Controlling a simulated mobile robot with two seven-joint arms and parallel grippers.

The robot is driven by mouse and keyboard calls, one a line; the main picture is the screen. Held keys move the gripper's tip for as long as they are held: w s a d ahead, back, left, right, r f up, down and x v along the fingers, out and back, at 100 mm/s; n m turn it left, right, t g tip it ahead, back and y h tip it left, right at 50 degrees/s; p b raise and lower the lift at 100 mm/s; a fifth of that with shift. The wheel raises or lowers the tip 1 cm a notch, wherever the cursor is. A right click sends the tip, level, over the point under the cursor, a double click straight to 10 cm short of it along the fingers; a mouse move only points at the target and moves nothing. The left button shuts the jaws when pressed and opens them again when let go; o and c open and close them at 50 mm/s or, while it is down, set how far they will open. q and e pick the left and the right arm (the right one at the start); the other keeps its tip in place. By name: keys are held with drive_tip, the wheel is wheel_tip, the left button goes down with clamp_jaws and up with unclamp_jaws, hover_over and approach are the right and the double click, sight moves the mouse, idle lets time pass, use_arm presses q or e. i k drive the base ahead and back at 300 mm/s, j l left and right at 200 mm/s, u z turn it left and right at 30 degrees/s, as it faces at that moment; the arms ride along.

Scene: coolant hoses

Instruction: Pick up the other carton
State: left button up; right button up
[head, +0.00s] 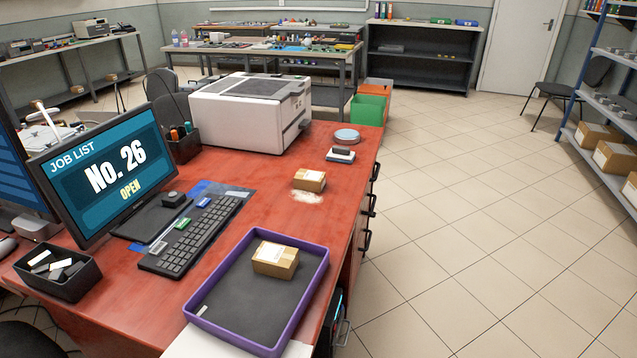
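One small brown carton (275,260) with a pale label on top sits inside the purple-rimmed tray (318,272) at the near end of the red desk. Another small brown carton (310,180) with a pale label stands on the bare desk top, farther back, beyond the tray. A pale patch (307,197) marks the desk just in front of it. Neither of my grippers shows in the head view.
A monitor (105,170) reading "No. 26 OPEN", a keyboard (190,237) and a black bin (58,275) occupy the desk's left. A white printer-like machine (245,115) stands behind. A stapler-like item (341,155) and round tin (347,136) lie beyond the farther carton. Open tiled floor lies right.

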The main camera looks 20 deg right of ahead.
sight(305, 180)
drive_tip(key=l+u, duration=0.3)
drive_tip(key=l, duration=0.45)
drive_tip(key=k+l+u, duration=0.25)
drive_tip(key=l, duration=0.5)
drive_tip(key=l+u, duration=0.5)
drive_tip(key=l, duration=0.45)
drive_tip(key=l+u, duration=0.45)
drive_tip(key=l, duration=0.45)
